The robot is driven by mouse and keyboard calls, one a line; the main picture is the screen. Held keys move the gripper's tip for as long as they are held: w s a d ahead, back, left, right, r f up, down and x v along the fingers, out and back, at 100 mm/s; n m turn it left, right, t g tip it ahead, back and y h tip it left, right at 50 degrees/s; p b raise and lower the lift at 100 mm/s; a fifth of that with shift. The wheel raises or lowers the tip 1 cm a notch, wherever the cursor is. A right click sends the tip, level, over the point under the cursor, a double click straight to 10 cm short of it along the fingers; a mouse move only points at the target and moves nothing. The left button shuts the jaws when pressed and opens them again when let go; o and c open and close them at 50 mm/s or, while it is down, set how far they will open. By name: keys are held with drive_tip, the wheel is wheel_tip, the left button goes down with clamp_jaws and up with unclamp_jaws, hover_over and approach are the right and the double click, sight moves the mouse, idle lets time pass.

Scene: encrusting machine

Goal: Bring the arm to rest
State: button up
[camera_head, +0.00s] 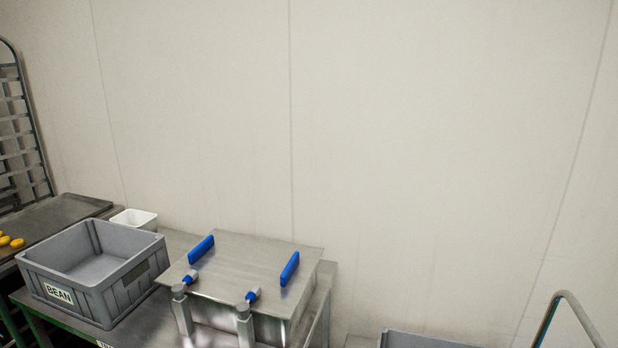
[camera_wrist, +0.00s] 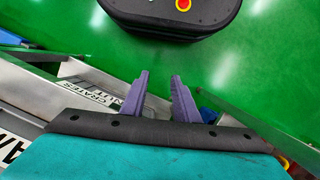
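My gripper (camera_wrist: 160,90) shows in the wrist view as two purple fingers set apart, with nothing between them. It points down over the green floor (camera_wrist: 215,65), beside a metal structure with printed labels. My arm and gripper do not show in the head view.
In the head view, a grey crate labelled BEAN (camera_head: 105,292) stands on a table at the left, by a white tub (camera_head: 134,218). A steel box with blue handles (camera_head: 240,262) stands right of it. A rack (camera_head: 22,130) is far left; another grey crate (camera_head: 420,340) is at the bottom edge.

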drive_tip(key=s+f+g+b, duration=0.2)
drive_tip(key=s+f+b, duration=0.1)
drive_tip(key=s+f, duration=0.8)
drive_tip(key=shift+s+b, duration=0.35)
drive_tip(key=shift+s, duration=0.25)
